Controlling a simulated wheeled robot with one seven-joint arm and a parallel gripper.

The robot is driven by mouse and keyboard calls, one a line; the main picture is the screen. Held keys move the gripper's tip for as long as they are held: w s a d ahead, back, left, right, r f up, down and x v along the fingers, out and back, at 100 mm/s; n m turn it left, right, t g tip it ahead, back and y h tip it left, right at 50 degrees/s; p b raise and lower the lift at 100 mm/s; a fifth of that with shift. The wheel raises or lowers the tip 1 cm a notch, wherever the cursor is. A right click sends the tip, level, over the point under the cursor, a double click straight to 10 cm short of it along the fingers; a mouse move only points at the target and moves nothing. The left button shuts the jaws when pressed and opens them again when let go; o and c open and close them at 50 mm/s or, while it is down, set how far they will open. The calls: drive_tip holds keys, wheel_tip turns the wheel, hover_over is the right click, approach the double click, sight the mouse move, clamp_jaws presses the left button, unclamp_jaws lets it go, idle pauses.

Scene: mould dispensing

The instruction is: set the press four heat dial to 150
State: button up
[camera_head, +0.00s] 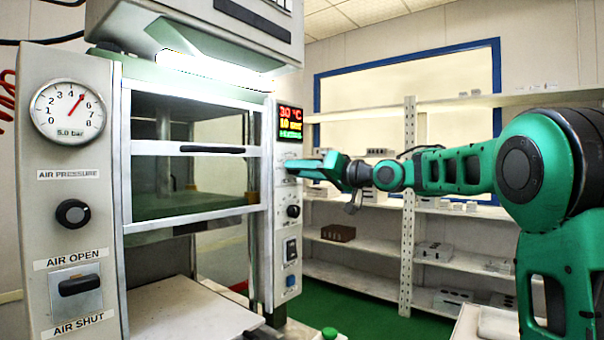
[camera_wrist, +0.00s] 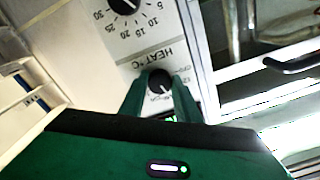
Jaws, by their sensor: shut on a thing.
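The heat dial (camera_wrist: 160,80) is a small black knob with a white pointer line on the press's grey panel, under the "HEAT °C" label. My gripper (camera_wrist: 160,92) is shut on this knob, with one green finger on each side of it. The fingers and the gripper body hide much of the scale, so the dial's setting cannot be read. In the head view my gripper (camera_head: 290,166) is at the press's right panel, just below the display (camera_head: 290,124), and hides the heat dial there. The display shows a red line that looks like 30 °C.
A second black dial (camera_wrist: 125,3), numbered 5 to 30, is next to the heat dial. The left panel has an air pressure gauge (camera_head: 68,111), a black knob (camera_head: 73,213) and an air lever (camera_head: 78,284). White shelves (camera_head: 365,248) with metal blocks stand behind my arm.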

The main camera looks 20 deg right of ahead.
drive_tip(key=m, duration=0.9)
drive_tip(key=shift+d+r+t+h, duration=0.15)
drive_tip(key=shift+r+t+h, duration=0.15)
drive_tip(key=shift+t, duration=0.1)
drive_tip(key=shift+m, duration=0.3)
drive_tip(key=o, duration=0.9)
drive_tip(key=shift+c, duration=0.2)
drive_tip(key=shift+o, duration=0.9)
drive_tip(key=shift+f, duration=0.15)
